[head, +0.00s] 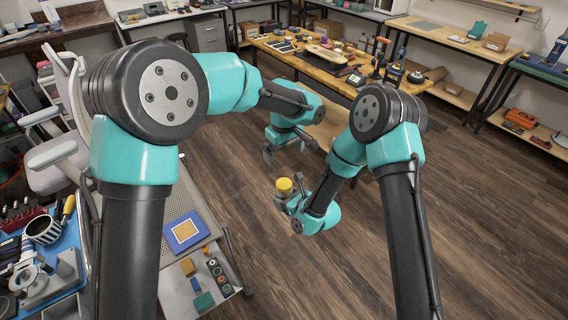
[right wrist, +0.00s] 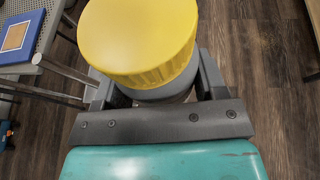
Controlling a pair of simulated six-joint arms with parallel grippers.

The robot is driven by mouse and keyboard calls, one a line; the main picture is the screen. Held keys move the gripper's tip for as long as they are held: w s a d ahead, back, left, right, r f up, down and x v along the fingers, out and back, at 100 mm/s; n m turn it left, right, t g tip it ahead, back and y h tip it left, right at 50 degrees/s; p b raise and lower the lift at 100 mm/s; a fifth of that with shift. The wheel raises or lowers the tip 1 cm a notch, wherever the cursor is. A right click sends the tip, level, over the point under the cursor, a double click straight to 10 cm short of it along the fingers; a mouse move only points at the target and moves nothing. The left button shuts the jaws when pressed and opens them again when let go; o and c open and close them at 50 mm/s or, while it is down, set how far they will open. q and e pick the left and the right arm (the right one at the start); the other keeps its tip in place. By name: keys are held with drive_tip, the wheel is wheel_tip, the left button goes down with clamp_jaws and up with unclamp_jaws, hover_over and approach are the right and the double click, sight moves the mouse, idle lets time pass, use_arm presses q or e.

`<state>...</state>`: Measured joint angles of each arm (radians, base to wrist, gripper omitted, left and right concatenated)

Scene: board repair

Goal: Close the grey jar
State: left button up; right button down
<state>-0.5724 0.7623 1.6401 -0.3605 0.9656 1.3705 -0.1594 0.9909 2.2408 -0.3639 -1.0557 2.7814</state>
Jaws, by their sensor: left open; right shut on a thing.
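The grey jar (right wrist: 160,94) has a yellow lid (right wrist: 138,35) on top, and only a narrow band of its grey body shows below the lid in the right wrist view. I cannot tell whether the lid is tight. In the head view the yellow lid (head: 284,185) is small and faces up. My right gripper (head: 287,199) is shut on the grey jar, with a finger on each side of its body below the lid, and holds it above the floor. My left gripper (head: 288,152) is open and empty, higher in the picture than the jar and apart from it.
A wooden workbench (head: 290,55) with many tools stands behind the arms. A grey perforated cart (head: 204,212) at lower left carries a blue-and-tan square (head: 186,231) and small parts. A chair (head: 60,155) stands at the left. The wooden floor (head: 480,210) at the right is clear.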

use_arm(q)
drive_tip(key=shift+r, duration=1.5)
drive_tip(key=shift+f, duration=0.1)
drive_tip(key=s+a+f+g+h, duration=0.15)
drive_tip(key=s+a+f, duration=0.25)
drive_tip(key=a+f, duration=0.45)
drive_tip(key=s+a+f+h, duration=0.25)
drive_tip(key=a+f, duration=0.25)
drive_tip(key=f, duration=0.7)
drive_tip(key=s+a+f+m+t, duration=0.1)
drive_tip(key=s+a+f+m, duration=0.1)
drive_tip(key=s+a+f, duration=0.4)
drive_tip(key=s+a+f+m+t, duration=0.1)
drive_tip(key=s+a+f+m, duration=0.1)
drive_tip(key=s+a+f, duration=0.5)
drive_tip(key=s, duration=0.5)
drive_tip(key=shift+s+f+m, duration=0.2)
drive_tip(key=shift+f+m, duration=0.1)
drive_tip(key=shift+f, duration=0.1)
